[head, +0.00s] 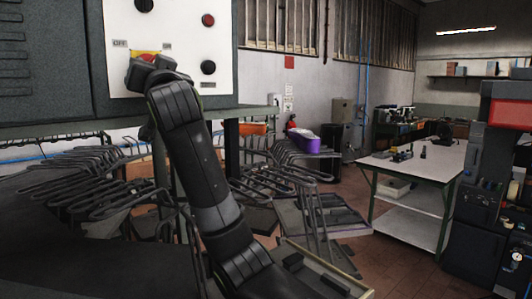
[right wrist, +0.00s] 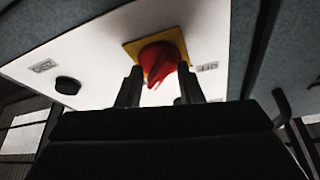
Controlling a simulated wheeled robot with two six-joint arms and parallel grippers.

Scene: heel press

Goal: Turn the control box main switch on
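The main switch is a red rotary knob (right wrist: 160,60) on a yellow square plate (right wrist: 132,46). It sits on the white panel (head: 215,75) of the control box, with an OFF label (head: 119,43) at upper left and an ON label (head: 167,46) at upper right in the head view. My right gripper (right wrist: 160,69) is open, its two fingertips apart at either side of the knob's near part. I cannot tell whether they touch it. In the head view my right gripper (head: 150,70) covers the knob's lower part. The knob's exact setting is unclear. My left gripper is not in view.
Black round buttons (head: 208,67) sit beside the switch on the panel. Below the box are a green-edged bench and metal racks (head: 90,180). A purple bin (head: 305,140) stands behind, a work table (head: 415,160) to the right. The middle floor is partly clear.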

